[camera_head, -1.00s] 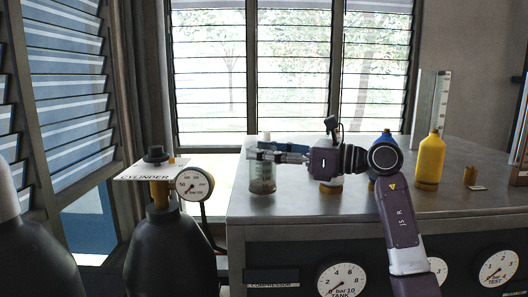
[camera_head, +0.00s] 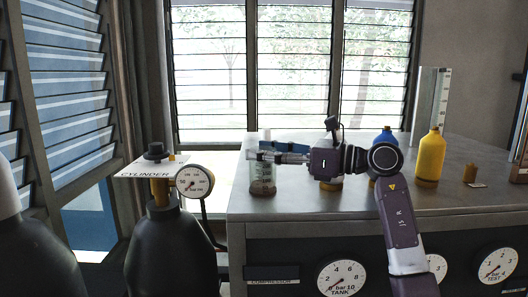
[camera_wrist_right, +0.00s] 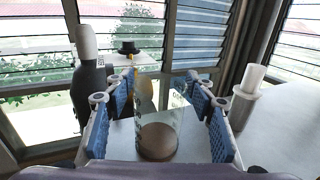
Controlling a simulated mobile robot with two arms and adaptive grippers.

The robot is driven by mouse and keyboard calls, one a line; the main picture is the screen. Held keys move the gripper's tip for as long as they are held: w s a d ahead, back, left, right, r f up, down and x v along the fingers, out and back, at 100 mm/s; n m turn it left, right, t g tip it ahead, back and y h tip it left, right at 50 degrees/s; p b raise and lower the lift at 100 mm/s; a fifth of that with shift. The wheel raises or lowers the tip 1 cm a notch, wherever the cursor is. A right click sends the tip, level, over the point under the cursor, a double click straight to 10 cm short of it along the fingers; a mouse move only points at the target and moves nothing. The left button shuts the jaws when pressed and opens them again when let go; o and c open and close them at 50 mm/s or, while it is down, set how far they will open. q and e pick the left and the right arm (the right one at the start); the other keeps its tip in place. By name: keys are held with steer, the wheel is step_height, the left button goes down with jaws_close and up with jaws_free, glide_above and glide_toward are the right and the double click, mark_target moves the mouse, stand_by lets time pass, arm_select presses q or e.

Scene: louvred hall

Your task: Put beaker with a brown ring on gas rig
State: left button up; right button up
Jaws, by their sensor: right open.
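A clear glass beaker (camera_head: 262,178) stands upright on the metal bench top near its left front corner. It has a brown band or base at the bottom, which shows in the right wrist view (camera_wrist_right: 157,143) too. My right gripper (camera_head: 262,152) is at the beaker's upper part. In the wrist view its blue-padded fingers (camera_wrist_right: 162,105) are open, one on each side of the beaker; contact cannot be told. The bench (camera_head: 300,207) carries gauges marked TANK and TEST; I cannot tell which unit is the gas rig. My left gripper is not in view.
A yellow bottle (camera_head: 430,158), a blue-topped bottle (camera_head: 384,138) and a small brown bottle (camera_head: 470,173) stand to the right. A dark cylinder (camera_head: 170,250) with a gauge (camera_head: 194,183) stands left of the bench.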

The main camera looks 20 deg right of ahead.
steer(key=b+v, duration=0.2)
steer(key=v, duration=0.5)
steer(key=shift+w+d+f+b, duration=0.1)
steer(key=shift+b, duration=0.3)
steer(key=shift+d, duration=0.1)
